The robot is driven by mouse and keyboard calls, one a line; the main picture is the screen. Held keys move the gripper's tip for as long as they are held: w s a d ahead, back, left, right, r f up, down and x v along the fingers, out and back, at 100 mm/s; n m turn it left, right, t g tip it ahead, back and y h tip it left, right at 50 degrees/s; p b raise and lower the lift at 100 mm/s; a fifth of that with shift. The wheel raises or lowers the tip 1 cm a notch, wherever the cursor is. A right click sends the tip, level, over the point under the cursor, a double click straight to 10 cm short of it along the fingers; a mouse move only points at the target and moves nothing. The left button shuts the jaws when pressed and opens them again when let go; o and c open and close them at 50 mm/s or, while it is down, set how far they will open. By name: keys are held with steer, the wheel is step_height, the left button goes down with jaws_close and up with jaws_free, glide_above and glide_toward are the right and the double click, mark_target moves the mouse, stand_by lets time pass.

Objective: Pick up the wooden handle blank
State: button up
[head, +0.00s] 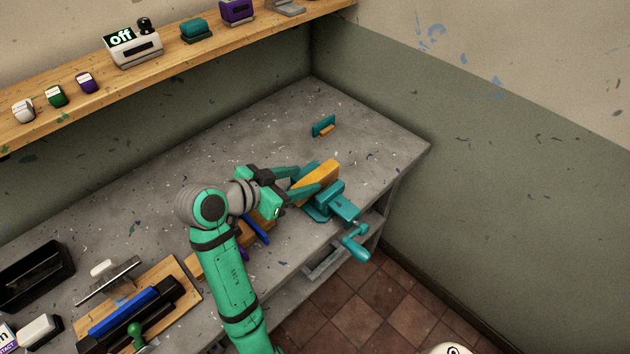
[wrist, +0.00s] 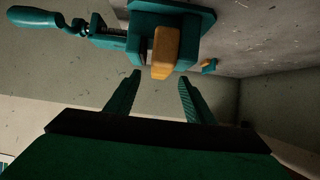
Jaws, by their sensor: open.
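The wooden handle blank (head: 318,178) is an orange-tan block held upright in the teal bench vise (head: 338,203) near the bench's right front. In the wrist view the blank (wrist: 165,52) sits in the jaws of the vise (wrist: 190,22), ahead of my fingertips. My gripper (head: 308,181) is open, with its two green fingers reaching toward the blank. In the wrist view my gripper (wrist: 160,78) has a clear gap between its fingers, and the blank's end lines up with that gap. I cannot tell whether either finger touches the blank.
The vise's crank handle (head: 356,243) juts past the bench front. A small teal and orange piece (head: 323,126) stands behind on the grey bench (head: 385,135). A wooden board with tools (head: 165,275) and a black tray (head: 37,272) lie at left. A shelf (head: 185,68) runs above.

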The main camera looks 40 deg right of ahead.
mark_target(315, 175)
steer(key=x, duration=0.4)
steer(key=shift+d, duration=0.1)
steer(key=shift+w, duration=0.15)
steer(key=c, duration=0.8)
jaws_close()
steer(key=shift+r, duration=0.15)
